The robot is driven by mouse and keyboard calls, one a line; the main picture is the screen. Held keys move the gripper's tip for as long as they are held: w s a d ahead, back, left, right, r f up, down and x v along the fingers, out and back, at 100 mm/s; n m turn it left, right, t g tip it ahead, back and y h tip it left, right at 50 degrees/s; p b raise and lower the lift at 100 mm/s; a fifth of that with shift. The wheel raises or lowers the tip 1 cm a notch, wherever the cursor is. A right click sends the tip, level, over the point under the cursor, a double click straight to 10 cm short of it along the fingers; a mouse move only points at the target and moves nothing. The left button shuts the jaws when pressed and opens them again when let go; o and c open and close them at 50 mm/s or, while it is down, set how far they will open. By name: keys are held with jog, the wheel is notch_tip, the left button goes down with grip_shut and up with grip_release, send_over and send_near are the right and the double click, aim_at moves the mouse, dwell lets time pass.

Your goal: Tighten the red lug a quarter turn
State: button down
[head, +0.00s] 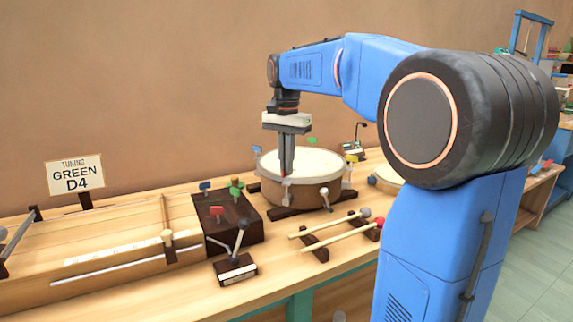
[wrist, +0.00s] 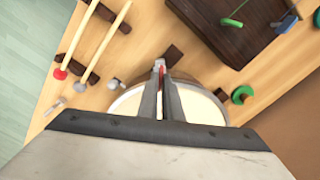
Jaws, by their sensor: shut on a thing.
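The round drum (head: 306,190) has a cream head and a brown wooden shell, and stands on dark supports on the bench. My gripper (head: 287,168) points down at the drum's near-left rim. In the wrist view my gripper (wrist: 160,82) is shut on the red lug (wrist: 162,71), of which only a thin red strip shows between the fingertips. The drum's head and rim (wrist: 126,103) lie below the fingers. The lug's lower part is hidden, and its angle cannot be told.
A dark block (head: 232,228) holding coloured keys stands left of the drum. Two mallets (head: 335,236) lie on dark rests in front. A small stand (head: 235,268) is near the bench edge. A sign (head: 75,174) reading "TUNING GREEN D4" stands at left, behind a wooden stringed box (head: 100,250).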

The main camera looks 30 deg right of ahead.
jog(key=c, duration=1.9)
grip_release()
jog(key=shift+c, duration=0.2)
notch_tip(320, 180, up, 18)
jog(key=shift+f, duration=0.25)
jog(key=s+a+f+n+t, duration=0.2)
jog(key=s+f+n, duration=0.4)
jog(key=s+f, duration=0.8)
jog(key=s+a+f+n+t, duration=0.2)
jog(key=s+a+f+n, duration=0.2)
jog(key=s+f, duration=1.1)
notch_tip(320, 180, down, 7)
jog(key=shift+a+r+n+t, duration=0.1)
jog(key=shift+a+n+t, duration=0.3)
jog(key=shift+n, duration=0.5)
